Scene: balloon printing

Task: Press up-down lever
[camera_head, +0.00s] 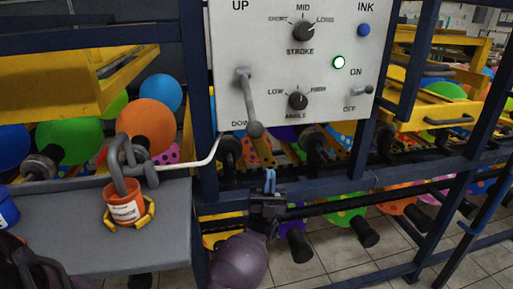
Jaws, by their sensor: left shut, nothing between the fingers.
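The up-down lever (249,100) is a grey handle with a round knob on the left side of the white control panel (270,60). It points downward, with its knob by the DOWN label at the panel's lower edge. My left gripper (269,181) is below the panel and the lever, apart from both. Its blue fingertips point up and are shut with nothing between them. My right gripper is not in view.
The panel also has STROKE (303,30) and ANGLE (298,101) knobs, a lit green lamp (339,62), a blue INK button (364,30) and an ON/OFF switch (360,90). A blue frame bar (330,186) runs behind my gripper. An orange cup (124,205) stands on the grey table (165,235).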

